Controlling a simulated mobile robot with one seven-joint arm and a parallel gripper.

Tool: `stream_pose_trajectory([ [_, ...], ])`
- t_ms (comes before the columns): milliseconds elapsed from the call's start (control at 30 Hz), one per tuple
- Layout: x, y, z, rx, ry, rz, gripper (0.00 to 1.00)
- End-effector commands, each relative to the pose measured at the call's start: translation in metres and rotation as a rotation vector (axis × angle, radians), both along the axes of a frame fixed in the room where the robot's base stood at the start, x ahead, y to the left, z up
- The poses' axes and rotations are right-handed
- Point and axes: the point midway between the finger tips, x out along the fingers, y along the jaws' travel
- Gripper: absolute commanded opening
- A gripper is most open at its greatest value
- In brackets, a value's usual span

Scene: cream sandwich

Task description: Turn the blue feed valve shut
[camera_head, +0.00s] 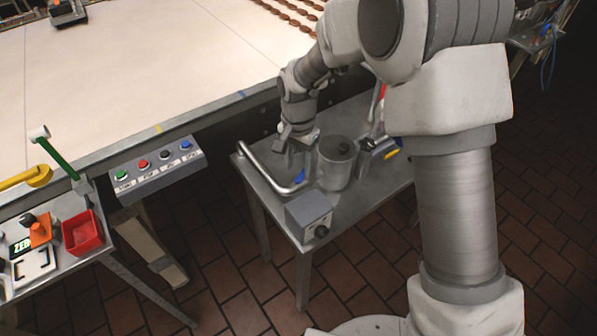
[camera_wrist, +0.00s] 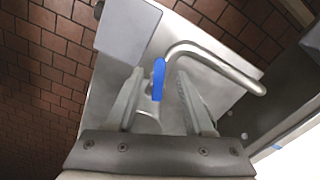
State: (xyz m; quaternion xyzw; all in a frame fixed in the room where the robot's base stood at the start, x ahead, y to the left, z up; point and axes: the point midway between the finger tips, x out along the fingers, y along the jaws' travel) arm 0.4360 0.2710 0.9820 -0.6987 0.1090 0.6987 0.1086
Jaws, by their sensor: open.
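The blue feed valve handle (camera_wrist: 158,79) stands between the two fingers of my gripper (camera_wrist: 160,90) in the wrist view. The fingers are open, with a visible gap on each side of the handle. In the head view a small part of the blue handle (camera_head: 299,175) shows just below my gripper (camera_head: 293,148). A bent metal pipe (camera_head: 270,178) runs beside the valve, and it also shows to the right in the wrist view (camera_wrist: 215,62). The valve body is mostly hidden by my gripper.
A metal pot (camera_head: 336,165) and a grey box with a knob (camera_head: 310,217) stand on the small steel table (camera_head: 355,215). A button panel (camera_head: 157,170) is to the left. The conveyor (camera_head: 120,75) lies behind. A red tray (camera_head: 82,233) sits at far left.

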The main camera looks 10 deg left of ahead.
Motion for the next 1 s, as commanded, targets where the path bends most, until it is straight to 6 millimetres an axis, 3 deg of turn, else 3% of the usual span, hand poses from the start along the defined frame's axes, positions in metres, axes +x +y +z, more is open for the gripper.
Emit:
stream_pose_trajectory([
  [200, 0.0, 0.0, -0.028, -0.001, 0.001, -0.001, 0.53],
  [567, 0.0, 0.0, -0.034, 0.001, 0.0, -0.001, 0.53],
  [667, 0.0, 0.0, -0.034, 0.001, 0.0, -0.001, 0.4],
  [867, 0.0, 0.0, -0.034, 0.001, 0.0, -0.001, 0.04],
  [1000, 0.0, 0.0, -0.034, 0.001, 0.0, 0.0, 0.0],
])
